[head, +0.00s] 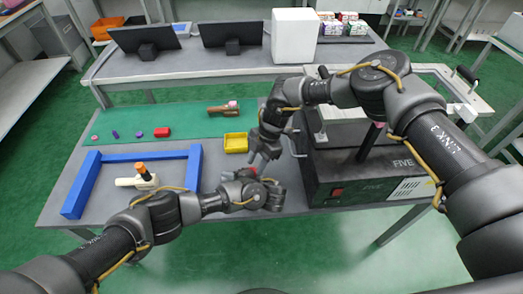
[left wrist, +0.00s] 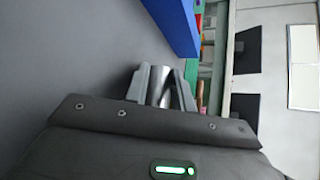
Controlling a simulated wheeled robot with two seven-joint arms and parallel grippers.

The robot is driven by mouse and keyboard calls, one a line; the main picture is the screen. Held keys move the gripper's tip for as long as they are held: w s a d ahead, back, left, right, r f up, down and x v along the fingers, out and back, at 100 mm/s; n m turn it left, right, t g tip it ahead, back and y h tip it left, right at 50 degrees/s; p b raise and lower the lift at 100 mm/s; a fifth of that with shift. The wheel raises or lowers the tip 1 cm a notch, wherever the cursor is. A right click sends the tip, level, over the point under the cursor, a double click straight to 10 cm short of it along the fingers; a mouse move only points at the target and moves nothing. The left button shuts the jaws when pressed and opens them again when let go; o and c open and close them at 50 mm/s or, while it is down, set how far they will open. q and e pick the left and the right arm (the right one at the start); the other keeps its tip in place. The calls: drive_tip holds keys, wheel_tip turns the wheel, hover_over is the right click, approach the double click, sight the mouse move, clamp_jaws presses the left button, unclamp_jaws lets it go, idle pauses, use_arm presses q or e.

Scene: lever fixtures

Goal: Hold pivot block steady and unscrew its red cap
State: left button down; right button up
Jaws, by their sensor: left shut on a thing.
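My left gripper (head: 272,190) is over the table's front middle. In the left wrist view its two fingers (left wrist: 161,80) are shut on a grey metallic cylindrical piece (left wrist: 160,84), likely the pivot block; only part of it shows. A small red spot, likely the red cap (head: 268,180), shows at the left gripper in the head view. My right gripper (head: 262,157) points down just above and behind the left one. Its fingers are small and dark, so whether they are apart or closed, or touch the cap, I cannot tell.
A blue frame (head: 77,190) stands at left around a white fixture (head: 130,181) with an orange top. A black machine (head: 345,180) stands close at right.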

drive_tip(key=shift+x, duration=1.2)
drive_tip(key=shift+c, duration=0.5)
drive_tip(key=c, duration=0.5)
drive_tip(key=n, duration=0.2)
drive_tip(key=n+g+h, duration=0.1)
drive_tip(key=n, duration=0.2)
drive_tip(key=shift+w+a+r+n+g, duration=0.1)
drive_tip(key=shift+w+a+n+g, duration=0.1)
drive_tip(key=shift+a+n+g, duration=0.1)
drive_tip(key=shift+c, duration=0.2)
drive_tip(key=shift+n+g+h, duration=0.3)
drive_tip(key=shift+n+h, duration=0.4)
drive_tip(key=shift+n, duration=0.5)
drive_tip(key=o, duration=1.1)
drive_tip(key=shift+r, duration=1.5)
